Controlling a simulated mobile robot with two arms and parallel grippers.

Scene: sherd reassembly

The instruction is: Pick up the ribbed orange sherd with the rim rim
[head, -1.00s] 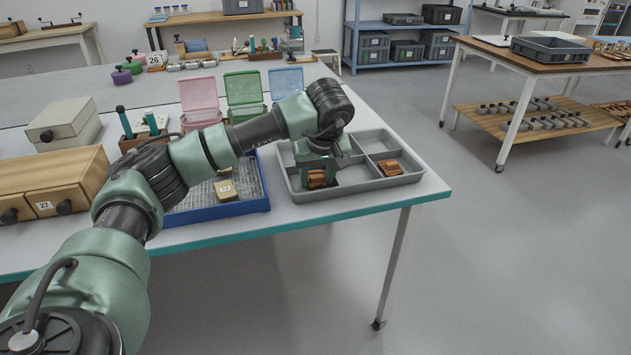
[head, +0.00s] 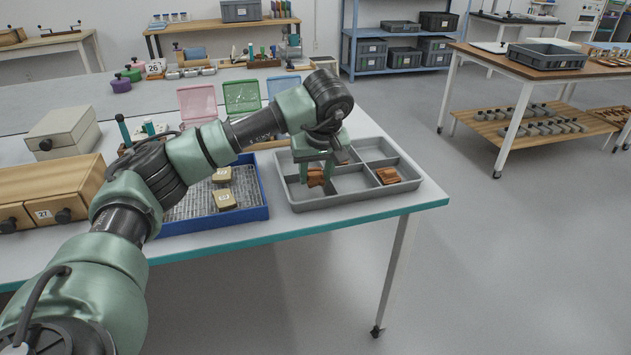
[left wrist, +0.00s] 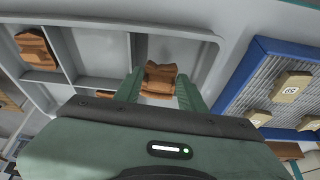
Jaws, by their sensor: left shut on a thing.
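An orange-brown ribbed sherd (head: 315,177) is in the front left compartment of the grey divided tray (head: 345,203). My left gripper (head: 316,170) reaches down over that compartment and is shut on this sherd. In the left wrist view the sherd (left wrist: 160,76) shows between the two green fingers (left wrist: 160,88). Its rim cannot be made out clearly, and I cannot tell whether it is clear of the tray floor. A second orange-brown sherd (head: 388,176) lies in the front right compartment; it also shows in the left wrist view (left wrist: 35,50). My right gripper is not in view.
A blue-rimmed mesh tray (head: 215,225) with pale yellow labelled blocks (head: 225,198) stands just left of the grey tray. Wooden drawers (head: 50,195) and pink, green and blue open boxes stand nearby. The table's teal front edge is close.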

